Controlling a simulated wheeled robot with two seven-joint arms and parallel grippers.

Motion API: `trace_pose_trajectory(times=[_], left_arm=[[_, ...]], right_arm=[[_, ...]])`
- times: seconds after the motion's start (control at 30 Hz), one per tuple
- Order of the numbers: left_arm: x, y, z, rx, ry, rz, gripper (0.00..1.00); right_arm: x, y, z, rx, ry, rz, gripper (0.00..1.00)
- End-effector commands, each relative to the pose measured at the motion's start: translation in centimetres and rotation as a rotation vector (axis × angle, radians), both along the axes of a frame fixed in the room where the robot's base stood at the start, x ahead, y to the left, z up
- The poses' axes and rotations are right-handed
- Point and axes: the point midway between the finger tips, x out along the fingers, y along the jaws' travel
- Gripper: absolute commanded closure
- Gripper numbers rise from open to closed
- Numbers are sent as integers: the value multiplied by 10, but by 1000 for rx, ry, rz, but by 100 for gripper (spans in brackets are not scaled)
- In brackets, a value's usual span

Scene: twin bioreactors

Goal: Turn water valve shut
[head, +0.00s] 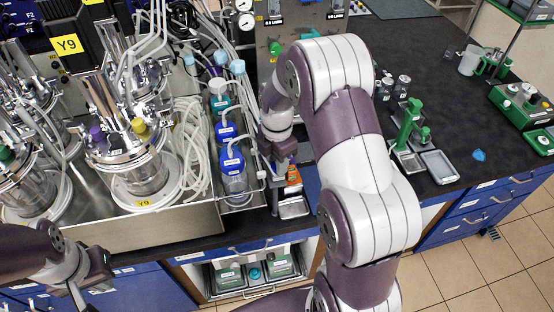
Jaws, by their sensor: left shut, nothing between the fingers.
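I cannot make out the water valve for certain. A metal panel (266,62) with small fittings stands at the back, partly hidden by my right arm. My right gripper (279,172) points down at the front of the bench, right of the bottles with blue labels. Its fingers are small and partly hidden, so I cannot tell whether they are open or shut. A small orange-topped item (293,177) is close beside it; I cannot tell whether they touch. My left gripper (77,298) is shut and empty at the lower left, in front of the bench, away from the panel.
Steel and glass bioreactor vessels (140,165) stand in a metal tray (165,230) at left, with looped pale tubing (190,150). Bottles (232,160) stand beside them. A green stand (408,125) and grey tray (439,166) are at right. The dark benchtop (455,100) has free room.

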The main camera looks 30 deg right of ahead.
Motion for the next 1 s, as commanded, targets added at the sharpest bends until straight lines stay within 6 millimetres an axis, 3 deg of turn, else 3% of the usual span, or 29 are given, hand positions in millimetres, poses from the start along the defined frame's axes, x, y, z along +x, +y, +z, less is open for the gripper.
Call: trace_pose_trajectory(times=[0.37,1.0], left_arm=[[0,0,2,0,0,0,100],[0,0,12,0,0,0,100]], right_arm=[[0,0,1,0,0,-85,97],[1,0,2,0,-1,-651,97]])
